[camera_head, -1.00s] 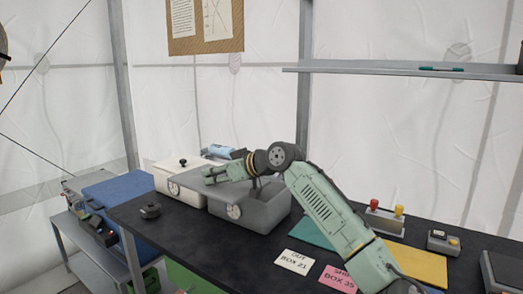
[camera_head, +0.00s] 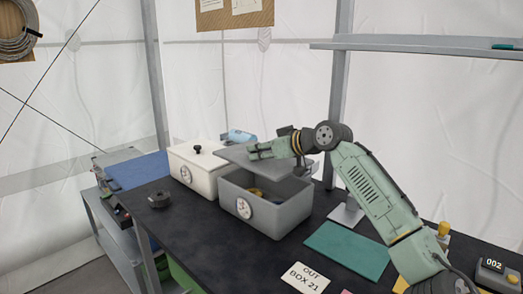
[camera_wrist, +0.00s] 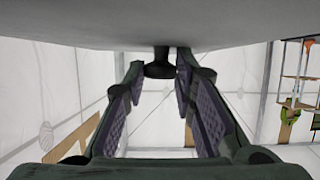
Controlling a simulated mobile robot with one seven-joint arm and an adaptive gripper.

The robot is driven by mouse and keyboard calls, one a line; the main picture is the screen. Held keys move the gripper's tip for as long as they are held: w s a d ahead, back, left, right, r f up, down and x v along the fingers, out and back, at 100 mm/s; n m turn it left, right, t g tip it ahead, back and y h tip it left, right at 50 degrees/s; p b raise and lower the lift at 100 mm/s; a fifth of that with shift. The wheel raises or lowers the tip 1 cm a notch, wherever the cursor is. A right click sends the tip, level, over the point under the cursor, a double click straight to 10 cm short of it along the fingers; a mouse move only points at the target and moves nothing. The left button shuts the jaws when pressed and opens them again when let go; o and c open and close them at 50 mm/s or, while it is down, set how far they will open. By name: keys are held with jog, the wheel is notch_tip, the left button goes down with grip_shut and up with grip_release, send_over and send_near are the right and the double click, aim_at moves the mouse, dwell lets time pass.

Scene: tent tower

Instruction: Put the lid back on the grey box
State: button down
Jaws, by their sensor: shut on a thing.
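The grey box (camera_head: 262,222) stands open on the dark table, with a round dial-like label on its front. Something yellow shows inside it. Its grey lid (camera_head: 238,154) is above the back part of the box, apart from the front rim; whether it touches the back rim I cannot tell. In the wrist view the lid's pale underside or face (camera_wrist: 160,22) fills the top. My gripper (camera_wrist: 161,72) is shut on the lid's dark knob (camera_wrist: 159,68), between its padded fingers.
A white box (camera_head: 205,170) with a lid and black knob stands close on the left. A dark round object (camera_head: 159,199) lies at the table's left. A green mat (camera_head: 345,249) and an "OUT BOX 21" card (camera_head: 305,278) lie to the right and front.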

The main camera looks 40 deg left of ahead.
aim_at(280, 168)
jog(key=shift+w+f, duration=0.1)
jog(key=shift+f, duration=1.85)
jog(key=shift+f+b, duration=0.35)
jog(key=shift+f, duration=0.55)
jog(key=shift+f, duration=0.15)
jog(key=c, duration=1.2)
grip_release()
jog(key=shift+c, duration=0.2)
jog(key=v, duration=0.7)
jog(key=shift+d, duration=0.3)
